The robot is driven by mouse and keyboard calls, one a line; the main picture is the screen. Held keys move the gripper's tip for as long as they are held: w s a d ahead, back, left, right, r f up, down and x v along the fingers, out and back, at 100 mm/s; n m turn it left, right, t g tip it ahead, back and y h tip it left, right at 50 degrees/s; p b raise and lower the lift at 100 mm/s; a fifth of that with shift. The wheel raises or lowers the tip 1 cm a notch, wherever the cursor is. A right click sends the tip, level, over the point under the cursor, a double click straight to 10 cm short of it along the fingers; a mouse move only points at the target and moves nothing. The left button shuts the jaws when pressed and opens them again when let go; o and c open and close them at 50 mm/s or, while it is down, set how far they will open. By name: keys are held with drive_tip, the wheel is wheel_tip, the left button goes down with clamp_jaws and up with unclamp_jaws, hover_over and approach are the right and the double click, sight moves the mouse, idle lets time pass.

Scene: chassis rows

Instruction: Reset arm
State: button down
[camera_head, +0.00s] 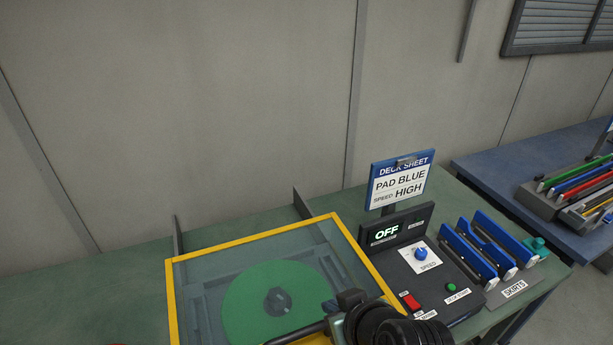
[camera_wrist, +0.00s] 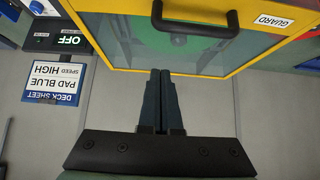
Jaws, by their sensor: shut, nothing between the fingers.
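My gripper (camera_wrist: 161,75) is shut and empty in the wrist view, its two dark fingers together with their tips near the yellow edge of the guard. In the head view, part of my dark arm shows at the bottom, over the guard's lower right corner; the fingertips are hard to make out there. The clear guard (camera_head: 205,262) has a yellow frame and lies over a green disc (camera_head: 245,300). In the wrist view, the guard's black handle (camera_wrist: 196,30) lies beyond the fingertips, apart from them.
The control box (camera_head: 455,275) reads OFF and carries a blue speed knob (camera_head: 421,253), a red switch (camera_head: 411,301) and a green button (camera_head: 451,287). A deck sheet sign (camera_head: 401,181) stands behind it. Blue skirts (camera_head: 468,257) stand in a rack at right. Bare bench shows at left.

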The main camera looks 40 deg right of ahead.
drive_tip(key=w+a+r+n+t+h+b, duration=0.1)
drive_tip(key=w+a+r+t, duration=0.25)
drive_tip(key=r, duration=0.45)
drive_tip(key=w+a+r+t+b, duration=0.1)
drive_tip(key=w+a+r+t, duration=0.25)
drive_tip(key=r, duration=0.55)
drive_tip(key=w+a+r+n+t+h+b, duration=0.1)
drive_tip(key=w+a+r+t+b, duration=0.15)
drive_tip(key=w+a+r, duration=0.4)
drive_tip(key=s+a+r+t+y, duration=0.1)
drive_tip(key=s+a+r+t, duration=0.2)
drive_tip(key=r, duration=0.4)
drive_tip(key=s+a+r+t+y, duration=0.2)
drive_tip(key=s+a+r+t, duration=0.1)
drive_tip(key=r, duration=0.4)
drive_tip(key=s+a+r+n+t+y+b, duration=0.1)
drive_tip(key=s+a+r+t, duration=0.2)
drive_tip(key=s+a+r, duration=0.2)
wheel_tip(320, 180, up, 3)
drive_tip(key=shift+s+a+r+t, duration=0.1)
drive_tip(key=shift+s+a+t, duration=0.25)
drive_tip(key=shift+a, duration=0.1)
